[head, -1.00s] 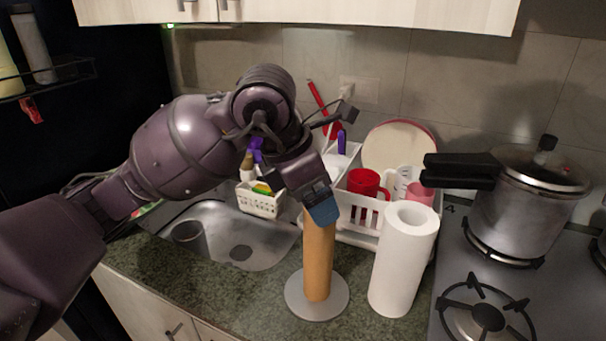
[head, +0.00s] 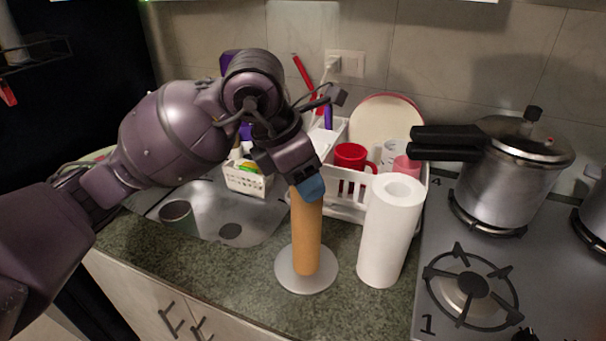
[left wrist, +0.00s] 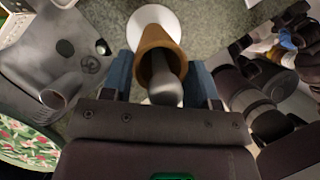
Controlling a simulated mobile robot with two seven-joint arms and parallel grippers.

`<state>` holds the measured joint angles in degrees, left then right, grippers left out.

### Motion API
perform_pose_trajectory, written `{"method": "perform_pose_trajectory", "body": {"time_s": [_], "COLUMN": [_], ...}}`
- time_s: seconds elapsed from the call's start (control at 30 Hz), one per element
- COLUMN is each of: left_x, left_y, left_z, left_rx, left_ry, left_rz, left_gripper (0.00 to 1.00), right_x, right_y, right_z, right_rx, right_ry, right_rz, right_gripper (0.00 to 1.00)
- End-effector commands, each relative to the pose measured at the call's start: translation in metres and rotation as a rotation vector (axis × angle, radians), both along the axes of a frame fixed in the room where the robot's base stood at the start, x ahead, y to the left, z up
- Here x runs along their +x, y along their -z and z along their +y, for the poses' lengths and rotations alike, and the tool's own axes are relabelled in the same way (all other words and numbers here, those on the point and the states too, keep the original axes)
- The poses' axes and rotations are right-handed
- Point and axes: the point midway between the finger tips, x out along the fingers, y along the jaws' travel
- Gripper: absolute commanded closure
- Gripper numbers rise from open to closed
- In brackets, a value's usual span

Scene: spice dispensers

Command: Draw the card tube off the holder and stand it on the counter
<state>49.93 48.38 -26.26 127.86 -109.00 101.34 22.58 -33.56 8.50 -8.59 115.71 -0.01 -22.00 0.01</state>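The brown card tube (head: 307,240) stands upright on its holder, whose round pale base (head: 306,281) rests on the counter (head: 245,272). In the left wrist view I look down on the tube's open top (left wrist: 160,40), with the holder's grey rod (left wrist: 168,88) inside it. My left gripper (head: 311,188) is at the top of the tube, with a blue finger on each side; it also shows in the left wrist view (left wrist: 160,78). The fingers lie very close to the tube wall, and I cannot tell whether they press on it. My right gripper is not in view.
A white paper roll (head: 389,235) stands right of the tube. Behind are a white dish rack (head: 345,205) with a red mug (head: 352,156) and the sink (head: 205,226). The stove (head: 400,318) with a pressure cooker (head: 518,185) is at the right. Counter left of the holder is clear.

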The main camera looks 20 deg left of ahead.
Motion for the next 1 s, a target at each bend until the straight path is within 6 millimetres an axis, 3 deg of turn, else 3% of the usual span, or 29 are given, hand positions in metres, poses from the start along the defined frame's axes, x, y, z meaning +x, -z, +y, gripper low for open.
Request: {"method": "perform_pose_trajectory", "body": {"time_s": [0.03, 0.27, 1.0], "left_x": [0.0, 0.0, 0.0], "left_y": [0.0, 0.0, -0.011], "left_z": [0.0, 0.0, 0.0], "left_rx": [0.0, 0.0, 0.001], "left_ry": [0.0, 0.0, 0.0], "left_rz": [0.0, 0.0, -0.002], "left_gripper": [0.53, 0.89, 0.91], "right_x": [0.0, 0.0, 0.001], "right_y": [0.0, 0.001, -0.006], "right_z": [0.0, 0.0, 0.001], "right_rx": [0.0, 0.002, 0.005], "right_ry": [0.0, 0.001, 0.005], "right_rz": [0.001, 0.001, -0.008], "right_gripper": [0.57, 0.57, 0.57]}}
